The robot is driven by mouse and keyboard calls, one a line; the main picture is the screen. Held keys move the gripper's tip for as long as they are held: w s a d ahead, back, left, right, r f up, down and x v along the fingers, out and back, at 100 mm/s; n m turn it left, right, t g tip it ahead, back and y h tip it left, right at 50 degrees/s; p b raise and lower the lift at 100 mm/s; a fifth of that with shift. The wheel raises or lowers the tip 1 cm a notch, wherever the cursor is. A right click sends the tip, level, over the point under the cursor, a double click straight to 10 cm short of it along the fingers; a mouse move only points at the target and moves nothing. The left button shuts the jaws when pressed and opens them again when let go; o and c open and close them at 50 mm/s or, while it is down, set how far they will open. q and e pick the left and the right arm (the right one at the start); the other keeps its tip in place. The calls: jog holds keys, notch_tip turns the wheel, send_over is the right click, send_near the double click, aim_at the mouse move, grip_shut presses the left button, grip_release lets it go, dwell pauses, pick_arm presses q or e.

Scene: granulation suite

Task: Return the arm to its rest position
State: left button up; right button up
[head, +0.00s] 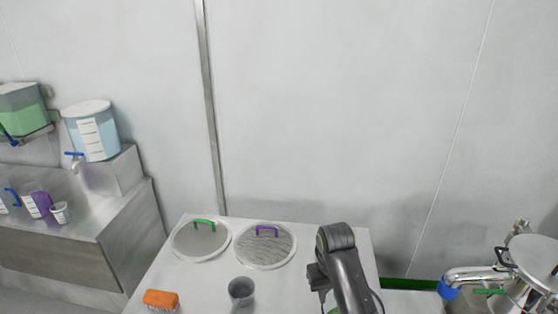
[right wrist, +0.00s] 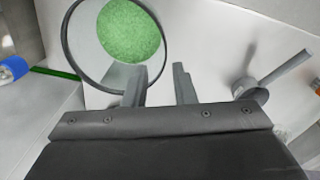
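My right arm comes in from the bottom of the head view over the white table (head: 205,272). Its gripper (head: 318,284) points down there and its fingertips are hard to make out. In the right wrist view the two fingers of the right gripper (right wrist: 160,84) stand apart with nothing between them. My left gripper is not in view.
A grey scoop (head: 241,291) stands on the table, also in the right wrist view (right wrist: 248,88). Two round lids, green-handled (head: 200,243) and purple-handled (head: 266,250), lie behind it. An orange item (head: 160,299) is front left. Metal piping (head: 480,274) stands right.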

jog(key=s+d+f+m+t, duration=0.1)
jog(key=s+d+f, duration=0.2)
jog(key=s+d, duration=0.35)
jog(key=s+d+f+m+t, duration=0.1)
jog(key=s+d+f, duration=0.25)
jog(key=s, duration=0.55)
jog(key=s+d+r+t+h, duration=0.1)
jog(key=s+d+r, duration=0.1)
jog(key=s, duration=0.6)
jog(key=s+d+r, duration=0.2)
jog(key=s, duration=0.5)
notch_tip(320, 180, down, 34)
jog(key=s+d+b, duration=0.1)
jog(key=b, duration=0.7)
jog(key=s+f+g+b, duration=0.1)
jog(key=s+f+b, duration=0.2)
jog(key=s+f, duration=0.4)
jog(key=s+a+f+g+b, duration=0.1)
jog(key=s+f+b, duration=0.2)
jog(key=s+f, duration=0.4)
notch_tip(320, 180, down, 7)
jog(key=shift+s+r+y, duration=0.1)
jog(key=shift+s+y, duration=0.2)
